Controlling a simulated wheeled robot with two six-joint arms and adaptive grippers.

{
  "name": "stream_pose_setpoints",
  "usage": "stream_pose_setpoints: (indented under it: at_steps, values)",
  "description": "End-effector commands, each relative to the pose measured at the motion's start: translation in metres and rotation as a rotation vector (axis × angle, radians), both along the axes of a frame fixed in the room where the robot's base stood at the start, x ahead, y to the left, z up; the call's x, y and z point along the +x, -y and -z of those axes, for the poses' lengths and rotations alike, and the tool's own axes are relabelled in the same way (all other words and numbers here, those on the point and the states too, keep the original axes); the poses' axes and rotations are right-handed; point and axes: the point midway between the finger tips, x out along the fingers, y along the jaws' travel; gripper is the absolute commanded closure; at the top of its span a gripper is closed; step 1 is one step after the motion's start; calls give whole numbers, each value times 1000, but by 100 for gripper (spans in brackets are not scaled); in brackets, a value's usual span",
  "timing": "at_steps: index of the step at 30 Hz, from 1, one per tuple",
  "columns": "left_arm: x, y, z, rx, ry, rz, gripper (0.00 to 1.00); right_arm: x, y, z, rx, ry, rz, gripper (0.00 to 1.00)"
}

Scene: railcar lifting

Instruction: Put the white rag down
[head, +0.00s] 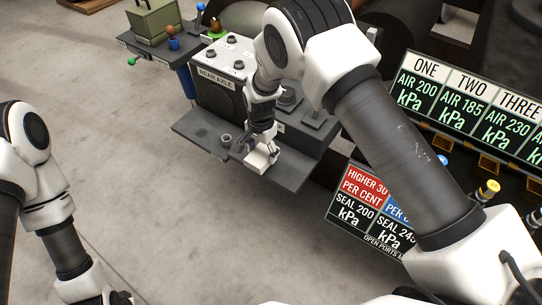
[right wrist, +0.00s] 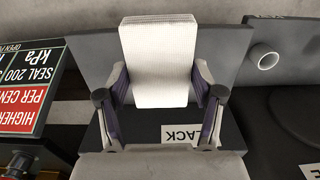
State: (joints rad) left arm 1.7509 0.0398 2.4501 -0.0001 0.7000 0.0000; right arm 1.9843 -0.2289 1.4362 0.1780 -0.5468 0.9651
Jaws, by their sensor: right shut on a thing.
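The white rag (right wrist: 158,62) is a white block-like folded cloth between the two fingers of my right gripper (right wrist: 160,92) in the right wrist view. The gripper is shut on it. In the head view, my right gripper (head: 262,146) points down at the grey shelf (head: 290,175), with the white rag (head: 262,160) at its tips over the shelf's right part. I cannot tell whether the rag touches the shelf. My left arm shows at the left edge of the head view, but its gripper fingers are not clearly visible at the bottom.
A grey cup-like ring (head: 226,139) stands on the shelf left of the rag. Behind is a box labelled REAR AXLE (head: 218,88). A sign with kPa values (head: 371,206) stands right of the shelf. A green box (head: 154,22) sits on another shelf at the back left.

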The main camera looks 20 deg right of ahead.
Motion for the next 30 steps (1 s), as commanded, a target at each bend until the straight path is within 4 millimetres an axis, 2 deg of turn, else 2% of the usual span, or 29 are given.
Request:
stream_pose_setpoints:
  at_steps: [1, 3, 6, 12, 23, 24, 25, 26, 30]
  values:
    - [0, 0, 1, 0, 0, 0, 35, 6, 12, 2, 1, 2, 4, 71]
    - [0, 0, 1, 0, -1, 0, 35, 13, 24, 3, 1, 0, 3, 71]
    - [0, 0, 1, 0, -1, 0, 35, 17, 33, 6, 0, 0, 1, 71]
    - [0, 0, 3, 0, -1, 0, 35, 17, 33, 37, -1, -1, 0, 71]
    - [0, 0, 6, 0, -1, 0, 35, 18, 33, 44, -1, 1, 0, 71]
    - [0, 0, 5, 0, -1, 0, 35, 18, 33, 43, -1, 1, 0, 23]
    - [0, 0, 5, 0, -1, 0, 35, 18, 33, 42, -1, 1, 0, 12]
    - [0, 0, 5, 0, -1, 0, 35, 18, 33, 42, -1, 1, 0, 8]
    - [0, 0, 5, 0, -1, 0, 35, 18, 33, 42, -1, 1, 0, 8]
